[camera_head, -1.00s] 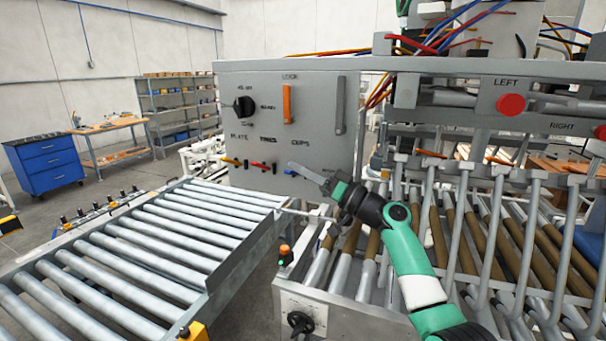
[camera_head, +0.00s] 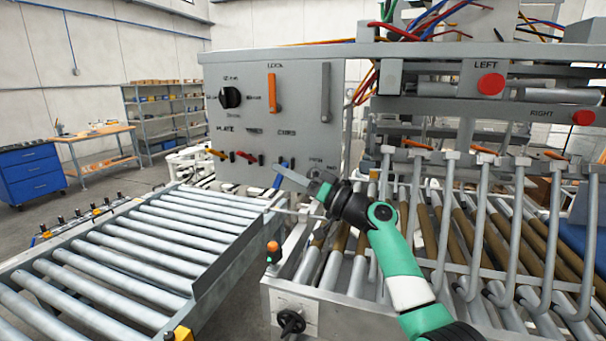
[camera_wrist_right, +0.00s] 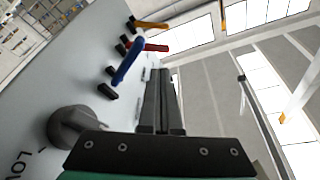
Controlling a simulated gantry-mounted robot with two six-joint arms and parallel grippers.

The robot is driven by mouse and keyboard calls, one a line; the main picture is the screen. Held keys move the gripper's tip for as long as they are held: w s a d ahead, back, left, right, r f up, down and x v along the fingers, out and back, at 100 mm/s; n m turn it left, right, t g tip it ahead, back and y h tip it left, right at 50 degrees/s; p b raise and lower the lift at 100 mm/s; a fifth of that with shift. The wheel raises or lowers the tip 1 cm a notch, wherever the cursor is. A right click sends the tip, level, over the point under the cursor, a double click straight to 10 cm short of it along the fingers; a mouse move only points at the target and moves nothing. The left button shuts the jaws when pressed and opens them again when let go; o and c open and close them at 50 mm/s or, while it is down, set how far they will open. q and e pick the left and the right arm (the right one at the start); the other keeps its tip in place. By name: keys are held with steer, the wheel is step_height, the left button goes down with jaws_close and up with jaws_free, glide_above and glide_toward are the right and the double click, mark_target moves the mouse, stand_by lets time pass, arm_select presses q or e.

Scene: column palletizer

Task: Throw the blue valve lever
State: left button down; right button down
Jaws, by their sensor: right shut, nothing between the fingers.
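The blue valve lever (camera_head: 284,163) is low on the grey control panel (camera_head: 300,100), right of the red and yellow levers. My right gripper (camera_head: 279,168) is shut and empty, its fingertips close to the blue lever and partly covering it in the head view. In the right wrist view the blue lever (camera_wrist_right: 128,62) slants beside the closed fingers (camera_wrist_right: 158,78), at a different angle from the red lever (camera_wrist_right: 155,47) and yellow lever (camera_wrist_right: 150,25). I cannot tell whether the fingers touch it. My left gripper is out of view.
A black selector knob (camera_head: 230,97) and an orange handle (camera_head: 271,93) are higher on the panel. A roller conveyor (camera_head: 140,245) runs at the left. A roller bed with upright bars (camera_head: 480,240) lies at the right under my right arm.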

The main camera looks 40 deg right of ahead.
step_height(320, 180, up, 4)
steer(key=a+p, duration=0.2)
steer(key=p, duration=0.1)
steer(key=s+d+f+b, duration=0.2)
steer(key=s+d+f, duration=0.2)
steer(key=s+d, duration=0.2)
steer(key=shift+s, duration=1.2)
